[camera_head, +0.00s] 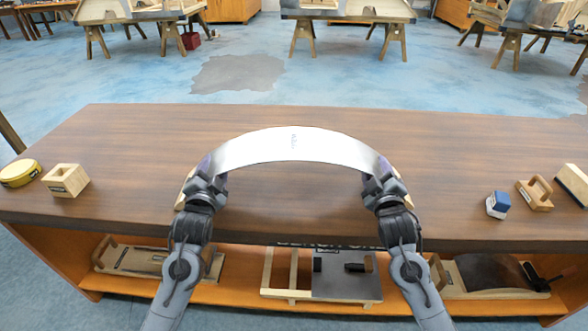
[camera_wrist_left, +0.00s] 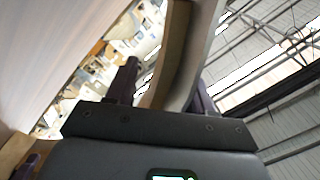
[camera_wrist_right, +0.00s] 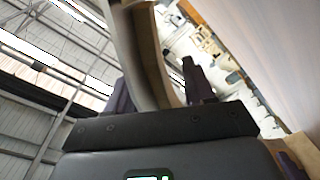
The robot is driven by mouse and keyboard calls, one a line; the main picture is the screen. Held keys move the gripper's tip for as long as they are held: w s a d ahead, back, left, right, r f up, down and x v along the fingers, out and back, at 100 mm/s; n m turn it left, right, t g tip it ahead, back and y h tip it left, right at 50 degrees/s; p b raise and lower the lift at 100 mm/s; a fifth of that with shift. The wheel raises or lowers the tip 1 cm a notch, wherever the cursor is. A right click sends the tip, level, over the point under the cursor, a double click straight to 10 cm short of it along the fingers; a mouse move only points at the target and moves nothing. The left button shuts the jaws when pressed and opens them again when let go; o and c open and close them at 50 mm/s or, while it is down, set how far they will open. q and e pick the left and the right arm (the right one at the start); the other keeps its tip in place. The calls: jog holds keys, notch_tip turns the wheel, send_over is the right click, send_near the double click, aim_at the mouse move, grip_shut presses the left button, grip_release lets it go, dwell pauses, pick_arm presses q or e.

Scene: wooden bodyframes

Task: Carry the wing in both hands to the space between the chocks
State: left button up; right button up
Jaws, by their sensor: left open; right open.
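The wing (camera_head: 292,147) is a pale, shiny curved band, arching over the dark wooden bench between my grippers. My left gripper (camera_head: 209,176) is open at the wing's left end. In the left wrist view the wing's edge (camera_wrist_left: 179,58) runs between its fingers. My right gripper (camera_head: 377,173) is open at the right end. In the right wrist view the wing (camera_wrist_right: 148,58) also passes between its fingers. Light wooden pieces, possibly the chocks, show partly behind the left gripper (camera_head: 182,190) and right gripper (camera_head: 403,184); the grippers hide most of them.
On the bench (camera_head: 120,140), a yellow round tin (camera_head: 19,172) and a wooden block (camera_head: 66,180) stand left. A blue-and-white block (camera_head: 497,205), a wooden-handled tool (camera_head: 534,195) and a brush (camera_head: 574,184) are right. Tools lie on the shelf below. The back of the bench is clear.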

pick_arm(q)
jog(key=shift+w, duration=0.25)
pick_arm(e)
jog(key=shift+w, duration=0.25)
pick_arm(q)
jog(key=shift+c, duration=0.2)
grip_shut()
pick_arm(e)
grip_shut()
dwell(0.6)
pick_arm(q)
jog(key=shift+s+r, duration=0.15)
jog(key=shift+r, duration=0.05)
pick_arm(e)
jog(key=shift+s+r, duration=0.15)
jog(key=shift+r, duration=0.05)
